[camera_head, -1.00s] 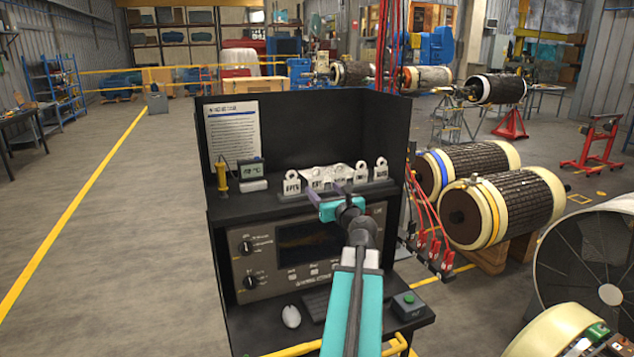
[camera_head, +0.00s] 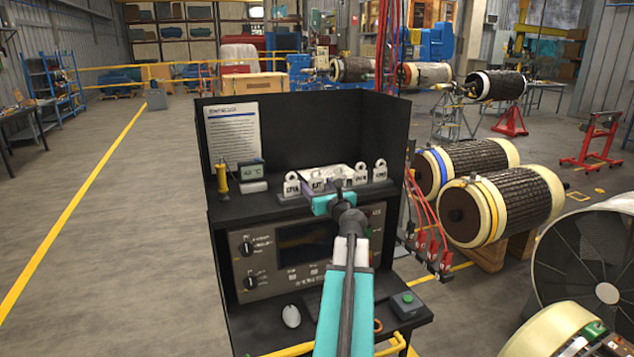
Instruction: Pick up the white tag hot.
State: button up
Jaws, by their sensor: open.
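Several white tags with ring tops stand in a row on the shelf of the black bench. The left end tag (camera_head: 292,186) and the one beside it (camera_head: 318,183) show dark lettering too small to read surely. Two more tags, one right of the middle (camera_head: 361,176) and one at the right end (camera_head: 380,173), also show. I cannot tell which one reads hot. My gripper (camera_head: 330,188) is open, teal, just in front of the middle of the row. It partly hides the middle tag, and I cannot tell whether it touches any tag.
The black bench's panels (camera_head: 311,130) rise behind and beside the tags. A small temperature display (camera_head: 252,177) and a yellow-handled probe (camera_head: 221,177) stand left of the row. Red cables (camera_head: 424,215) hang along the bench's right side. The shelf's left front (camera_head: 240,207) is clear.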

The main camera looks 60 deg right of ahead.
jog(key=shift+x, duration=0.95)
jog(key=c, duration=0.9)
